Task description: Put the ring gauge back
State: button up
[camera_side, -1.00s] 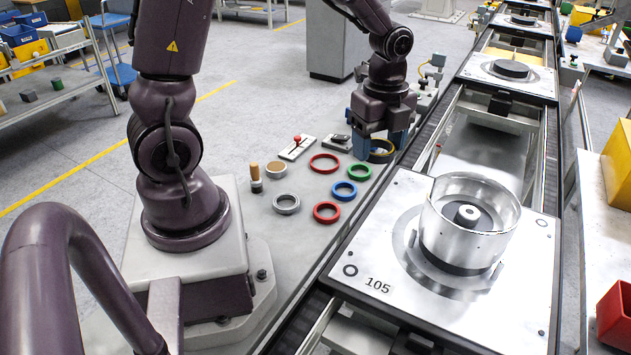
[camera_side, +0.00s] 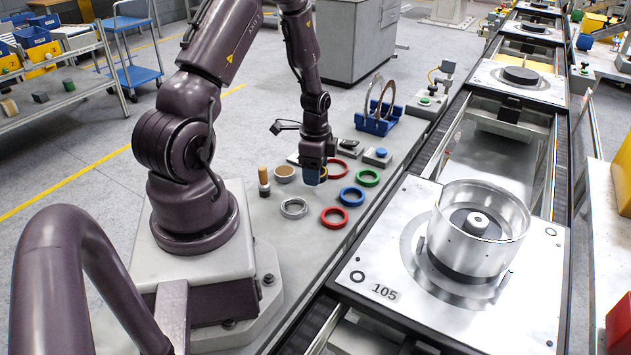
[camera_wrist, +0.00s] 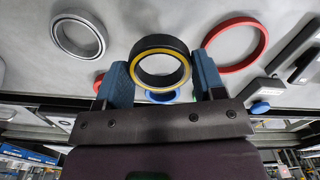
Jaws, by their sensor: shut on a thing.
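The ring gauge is a black ring with a yellow band, seen in the wrist view (camera_wrist: 160,53). My gripper (camera_wrist: 160,78) is shut on it, with a blue finger on each side. In the side view my gripper (camera_side: 315,174) hangs over the bench behind the loose rings, and only a bit of yellow shows at its fingers. A blue rack (camera_side: 372,124) stands farther back on the bench, holding upright rings (camera_side: 379,98). My gripper is apart from the rack, to its left and nearer the camera.
Red (camera_side: 334,217), blue (camera_side: 351,196), green (camera_side: 367,177) and silver (camera_side: 293,208) rings lie on the bench. A wooden-handled tool (camera_side: 264,181) stands by a tan disc (camera_side: 284,173). A blue-button box (camera_side: 377,157) is right. The conveyor pallet (camera_side: 375,257) carries a metal drum (camera_side: 482,225).

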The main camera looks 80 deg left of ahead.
aim_at(316, 189)
jog(key=shift+f, duration=1.75)
jog(key=shift+f, duration=0.15)
jog(key=o, duration=0.8)
jog(key=shift+o, duration=0.2)
